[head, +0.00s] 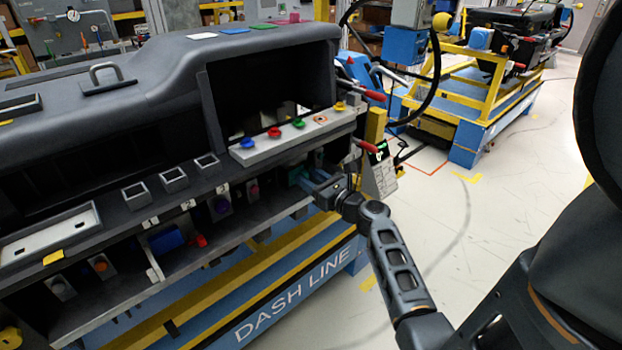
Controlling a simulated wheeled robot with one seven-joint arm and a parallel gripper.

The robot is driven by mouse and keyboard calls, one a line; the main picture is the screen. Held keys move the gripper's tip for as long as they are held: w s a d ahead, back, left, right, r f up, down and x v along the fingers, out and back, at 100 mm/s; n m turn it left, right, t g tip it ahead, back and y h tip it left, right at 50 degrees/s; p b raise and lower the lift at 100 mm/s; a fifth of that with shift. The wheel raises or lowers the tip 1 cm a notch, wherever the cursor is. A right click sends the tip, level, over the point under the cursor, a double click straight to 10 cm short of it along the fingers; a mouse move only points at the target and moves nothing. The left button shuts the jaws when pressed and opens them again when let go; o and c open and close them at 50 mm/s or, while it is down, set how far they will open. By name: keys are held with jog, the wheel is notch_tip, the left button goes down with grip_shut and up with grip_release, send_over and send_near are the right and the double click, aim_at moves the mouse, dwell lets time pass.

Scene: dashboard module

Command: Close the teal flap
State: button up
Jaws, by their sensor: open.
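A small teal part (297,174), which looks like the teal flap, shows under the right end of the dashboard module (262,45), below the strip of coloured knobs. Only a little of it is visible, and I cannot tell how far open it stands. My gripper (308,183) is at the module's lower right front, just right of the teal part, and reaches in from the right. Its jaws are open with nothing seen between them. It partly covers the area around the teal part, and I cannot tell whether they touch.
A grey strip (262,151) with blue, red, green and yellow knobs sits just above my gripper. Red-handled levers (367,146) stick out at the module's right end. A lower shelf edge (225,243) runs below. The floor (500,230) to the right is clear.

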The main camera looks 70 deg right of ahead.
jog(key=b+v, duration=0.1)
jog(key=v, duration=0.6)
jog(key=shift+s+a, duration=0.15)
jog(key=shift+s, duration=0.15)
jog(key=s+a+f+n+g+y, duration=0.1)
jog(key=s+a+f+n+y, duration=0.15)
jog(key=a+n, duration=0.7)
jog(key=s+a+f+n+g+y, duration=0.15)
jog(key=a+f+n, duration=0.25)
jog(key=a+n, duration=0.6)
jog(key=s+a+r+n+t+y, duration=0.1)
jog(key=s+a+r+n+y, duration=0.1)
jog(key=s+a+r+n, duration=0.2)
jog(key=s+a+r+n+t+y, duration=0.1)
jog(key=s+a+r+n+y, duration=0.2)
jog(key=a+r+n, duration=0.8)
jog(key=s+a+n, duration=0.2)
jog(key=a+n, duration=0.4)
jog(key=n, duration=0.1)
jog(key=shift+a+n, duration=0.3)
jog(key=shift+n, duration=0.05)
jog(key=shift+s, duration=0.1)
